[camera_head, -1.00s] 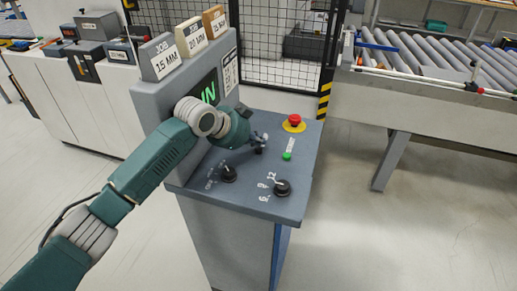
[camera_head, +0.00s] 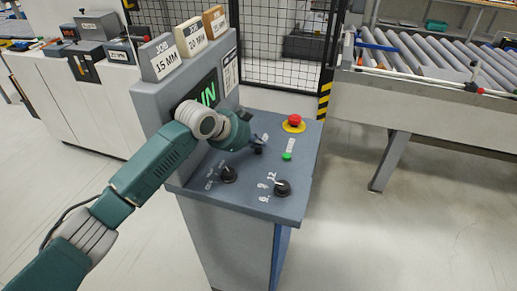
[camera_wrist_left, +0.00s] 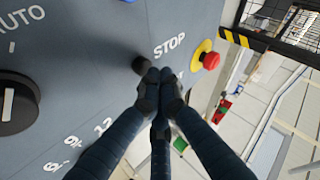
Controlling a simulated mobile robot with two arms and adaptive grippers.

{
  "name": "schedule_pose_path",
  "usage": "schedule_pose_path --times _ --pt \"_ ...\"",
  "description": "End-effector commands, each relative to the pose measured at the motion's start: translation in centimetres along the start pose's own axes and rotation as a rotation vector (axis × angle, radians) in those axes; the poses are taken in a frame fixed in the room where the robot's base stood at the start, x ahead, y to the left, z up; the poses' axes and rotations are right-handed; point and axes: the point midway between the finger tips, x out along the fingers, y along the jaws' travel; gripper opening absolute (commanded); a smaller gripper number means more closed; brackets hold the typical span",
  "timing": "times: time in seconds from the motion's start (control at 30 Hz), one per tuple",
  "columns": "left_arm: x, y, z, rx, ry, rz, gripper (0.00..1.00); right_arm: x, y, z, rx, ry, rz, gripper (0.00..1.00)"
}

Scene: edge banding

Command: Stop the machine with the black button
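The black button (camera_wrist_left: 139,63) shows in the left wrist view as a short dark knob on the grey console panel, beside the white STOP label (camera_wrist_left: 169,44). My left gripper (camera_wrist_left: 159,78) has its dark fingertips together, with nothing seen between them. The tips overlap the button's lower edge in that view; I cannot tell whether they touch it. In the head view my left gripper (camera_head: 258,146) is low over the panel's far part, and I cannot clearly separate the button from the dark fingers there. My right gripper is not in view.
A red mushroom button on a yellow base (camera_head: 293,123) and a green button (camera_head: 287,156) are close by. Two black rotary knobs, left (camera_head: 228,174) and right (camera_head: 282,187), sit nearer the front. The screen housing (camera_head: 158,92) rises at the panel's left.

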Motion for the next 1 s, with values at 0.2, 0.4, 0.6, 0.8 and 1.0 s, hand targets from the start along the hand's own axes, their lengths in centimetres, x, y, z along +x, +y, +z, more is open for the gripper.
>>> schedule_pose_path --times 0.2,0.4,0.6,0.8,1.0 --pt "0.04 0.03 0.0 0.0 0.0 0.0 0.0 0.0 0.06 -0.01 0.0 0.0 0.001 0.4" --pt "0.09 0.08 0.04 0.0 0.0 0.0 0.0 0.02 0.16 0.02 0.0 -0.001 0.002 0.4" --pt "0.26 0.2 0.16 0.0 0.0 0.0 0.0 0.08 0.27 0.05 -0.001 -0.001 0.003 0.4" --pt "0.44 0.33 0.29 0.0 0.0 0.001 0.0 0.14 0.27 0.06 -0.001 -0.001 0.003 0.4" --pt "0.62 0.49 0.44 0.0 0.0 0.001 0.0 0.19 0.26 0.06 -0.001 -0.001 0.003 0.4"
